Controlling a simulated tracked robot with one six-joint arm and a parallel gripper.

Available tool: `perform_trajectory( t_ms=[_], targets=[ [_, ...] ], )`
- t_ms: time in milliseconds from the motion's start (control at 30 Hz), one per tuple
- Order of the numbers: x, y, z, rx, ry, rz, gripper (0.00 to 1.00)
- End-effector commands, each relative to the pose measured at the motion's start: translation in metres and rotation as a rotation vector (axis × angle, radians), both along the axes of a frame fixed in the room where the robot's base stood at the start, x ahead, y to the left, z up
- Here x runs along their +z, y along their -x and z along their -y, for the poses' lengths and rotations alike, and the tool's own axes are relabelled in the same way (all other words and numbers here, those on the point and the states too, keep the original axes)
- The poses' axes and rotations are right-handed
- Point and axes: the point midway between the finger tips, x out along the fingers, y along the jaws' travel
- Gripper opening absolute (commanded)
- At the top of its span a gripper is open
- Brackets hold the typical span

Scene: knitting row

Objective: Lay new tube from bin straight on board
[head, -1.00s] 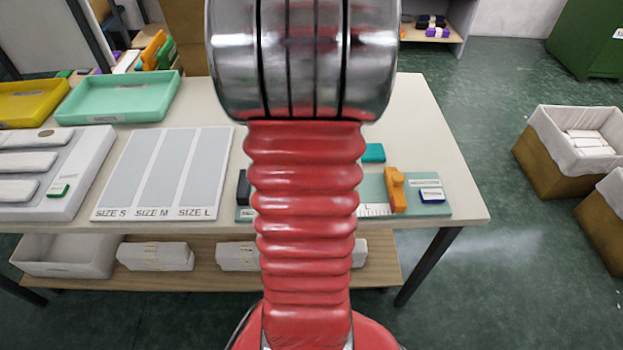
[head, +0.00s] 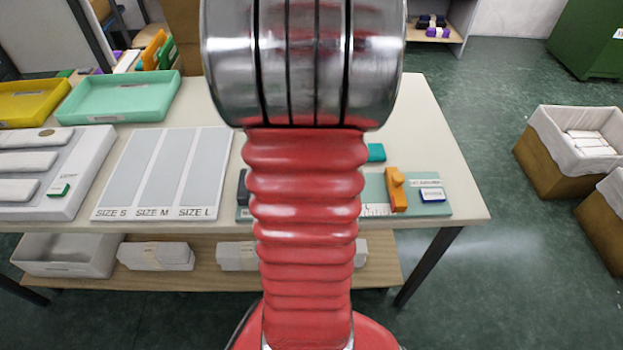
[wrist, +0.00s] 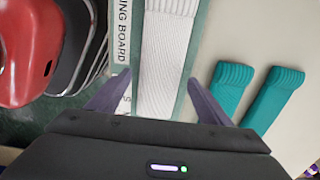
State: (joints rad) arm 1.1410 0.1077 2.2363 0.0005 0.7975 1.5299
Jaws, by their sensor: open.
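A white ribbed knitted tube (wrist: 168,45) lies lengthwise along the green board (wrist: 199,25) in the wrist view, roughly parallel to its edges. Its near end is hidden by my gripper. My gripper (wrist: 158,78) is open, with one finger on each side of the tube. In the head view my arm covers the middle of the board (head: 372,190). An orange block (head: 396,190) stands at the board's right part, beside a small display (head: 432,194). The bin (head: 556,150) of white tubes stands on the floor at right.
Two teal ribbed pieces (wrist: 270,98) lie on the bare table to the right of the board in the wrist view. A white sheet (head: 163,170) marked with sizes S, M and L lies left of my arm. A green tray (head: 118,97) stands at the back left.

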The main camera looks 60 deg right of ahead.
Motion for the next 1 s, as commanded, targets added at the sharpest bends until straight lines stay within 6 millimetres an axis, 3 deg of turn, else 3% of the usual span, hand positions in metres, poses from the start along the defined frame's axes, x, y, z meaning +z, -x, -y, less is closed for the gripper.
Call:
perform_trajectory(
  t_ms=[600,1000],
  targets=[
    [0.098,0.000,0.000,0.001,0.002,0.001,0.72],
    [0.107,0.000,-0.001,0.001,-0.001,0.000,0.72]
  ],
)
